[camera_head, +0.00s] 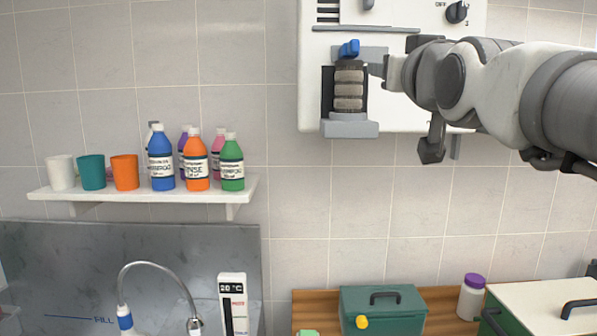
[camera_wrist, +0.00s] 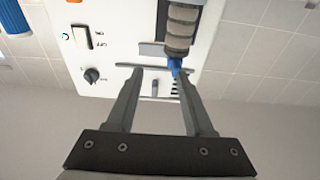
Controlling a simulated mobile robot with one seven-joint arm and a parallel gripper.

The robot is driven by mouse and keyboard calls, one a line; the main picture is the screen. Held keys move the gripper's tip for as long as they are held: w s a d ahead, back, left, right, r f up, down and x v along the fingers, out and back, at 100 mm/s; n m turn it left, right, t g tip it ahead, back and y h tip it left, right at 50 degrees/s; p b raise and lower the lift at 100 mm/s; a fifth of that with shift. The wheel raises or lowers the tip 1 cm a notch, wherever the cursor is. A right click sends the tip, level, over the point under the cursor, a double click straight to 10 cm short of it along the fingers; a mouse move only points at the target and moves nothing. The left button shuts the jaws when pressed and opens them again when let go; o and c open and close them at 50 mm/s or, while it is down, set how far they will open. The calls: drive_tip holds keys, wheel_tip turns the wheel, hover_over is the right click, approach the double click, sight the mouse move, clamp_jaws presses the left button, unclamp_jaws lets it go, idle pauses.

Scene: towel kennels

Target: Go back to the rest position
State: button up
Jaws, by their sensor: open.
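My gripper (camera_head: 380,68) reaches in from the right, in front of the white wall unit (camera_head: 312,85). In the wrist view its two fingers (camera_wrist: 157,76) are apart, with nothing held between them. A grey-brown ribbed cylinder (camera_head: 349,86) stands in a dark holder with a grey ledge on the unit, with a small blue part (camera_head: 349,48) at its top. In the wrist view, which is turned over, the ribbed cylinder (camera_wrist: 181,28) and the blue part (camera_wrist: 175,65) lie close to the right fingertip. I cannot tell whether they touch.
A shelf (camera_head: 140,195) with cups and several bottles is at left. Below are a sink faucet (camera_head: 155,268), a temperature display (camera_head: 233,303), a green box (camera_head: 384,310), a purple-capped jar (camera_head: 472,298) and a white-topped case (camera_head: 545,305). The wall between shelf and unit is clear.

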drive_tip(key=s+f+g, duration=0.4)
drive_tip(key=s+f, duration=0.2)
drive_tip(key=f, duration=0.7)
drive_tip(key=s+f+g, duration=0.5)
drive_tip(key=s+f, duration=0.2)
drive_tip(key=f, duration=0.6)
drive_tip(key=s+f+g, duration=0.5)
drive_tip(key=s+f, duration=0.2)
drive_tip(key=f, duration=0.6)
drive_tip(key=shift+f, duration=0.2)
